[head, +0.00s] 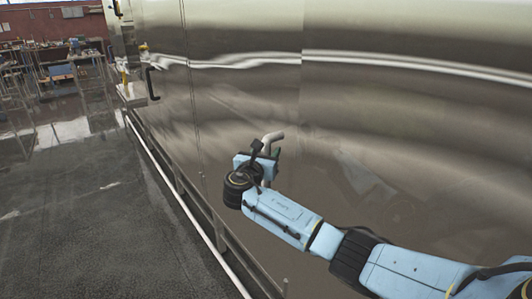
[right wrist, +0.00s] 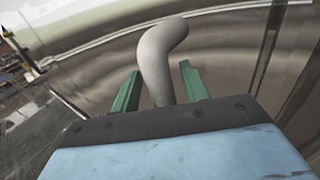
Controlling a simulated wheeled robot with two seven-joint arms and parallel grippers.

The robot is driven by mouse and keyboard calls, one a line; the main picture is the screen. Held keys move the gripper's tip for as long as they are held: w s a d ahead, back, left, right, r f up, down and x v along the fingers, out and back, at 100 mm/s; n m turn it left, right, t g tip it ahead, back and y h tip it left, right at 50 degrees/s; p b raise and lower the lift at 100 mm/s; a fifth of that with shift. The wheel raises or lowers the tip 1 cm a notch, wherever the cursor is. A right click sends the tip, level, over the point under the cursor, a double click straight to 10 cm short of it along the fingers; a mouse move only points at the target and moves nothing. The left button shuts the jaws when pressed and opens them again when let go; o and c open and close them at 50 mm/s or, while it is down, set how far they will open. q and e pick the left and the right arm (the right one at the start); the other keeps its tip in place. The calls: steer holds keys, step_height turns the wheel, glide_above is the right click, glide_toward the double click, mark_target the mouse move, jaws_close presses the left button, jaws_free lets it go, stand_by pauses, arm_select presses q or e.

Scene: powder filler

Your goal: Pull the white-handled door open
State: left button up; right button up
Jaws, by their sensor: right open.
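The white handle (head: 272,137) stands out from the shiny metal door (head: 255,105) in the head view. In the right wrist view the same handle (right wrist: 158,62) rises, bent at its top, between the two green fingers. My right gripper (head: 270,160) is at the handle in the head view. The lower part of the handle is hidden behind the gripper body. My left gripper is in neither view.
A black handle (head: 152,83) sits farther along the metal wall to the left. A rail (head: 185,203) runs low along the wall's foot. The dark wet floor (head: 85,215) to the left is clear. Cluttered tables (head: 62,72) stand far back.

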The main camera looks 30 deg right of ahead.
jaws_close()
stand_by(0.3)
